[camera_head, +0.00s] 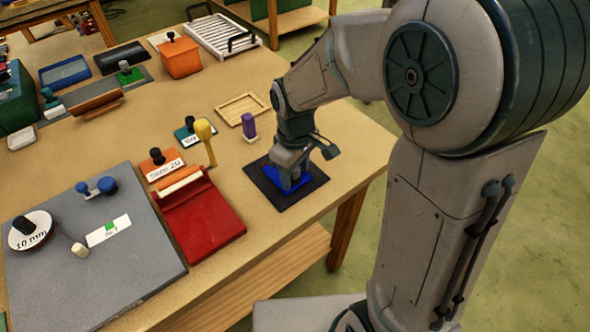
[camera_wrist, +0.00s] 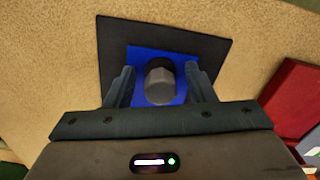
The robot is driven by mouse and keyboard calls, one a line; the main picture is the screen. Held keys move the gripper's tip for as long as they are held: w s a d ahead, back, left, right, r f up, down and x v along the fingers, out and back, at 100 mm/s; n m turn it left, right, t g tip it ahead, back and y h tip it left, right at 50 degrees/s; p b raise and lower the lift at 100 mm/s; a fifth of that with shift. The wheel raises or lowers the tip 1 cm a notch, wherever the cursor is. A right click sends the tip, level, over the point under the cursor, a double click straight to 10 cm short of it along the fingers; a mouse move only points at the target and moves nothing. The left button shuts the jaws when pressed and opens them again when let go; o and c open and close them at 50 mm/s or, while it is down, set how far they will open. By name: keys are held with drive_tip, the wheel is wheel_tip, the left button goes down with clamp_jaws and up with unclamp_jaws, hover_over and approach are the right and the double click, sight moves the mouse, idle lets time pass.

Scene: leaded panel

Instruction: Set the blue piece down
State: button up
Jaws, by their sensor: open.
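The blue piece (camera_wrist: 140,57) is a flat blue plate with a grey knob (camera_wrist: 160,82) on top. It lies on a black square mat (camera_wrist: 115,38), inside the mat's edges. In the head view the blue piece (camera_head: 304,178) shows partly under my gripper, on the black mat (camera_head: 285,197). My gripper (camera_wrist: 161,82) is open, with one finger on each side of the knob and a gap visible beside it. In the head view my gripper (camera_head: 293,182) points down over the mat and hides much of the piece.
A red tray (camera_head: 203,222) lies left of the mat. A purple-topped stamp (camera_head: 249,126) and an empty wooden frame (camera_head: 242,108) stand behind it. A yellow-headed tool (camera_head: 205,135) rises nearby. The table's front edge runs close to the mat's right side.

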wheel_tip(320, 180, up, 12)
drive_tip(key=s+d+f+m+t, duration=0.2)
drive_tip(key=s+d+m+t, duration=0.1)
drive_tip(key=s+d+m, duration=0.7)
drive_tip(key=shift+s+d+f, duration=0.25)
drive_tip(key=shift+s+d, duration=0.5)
drive_tip(key=shift+s, duration=0.1)
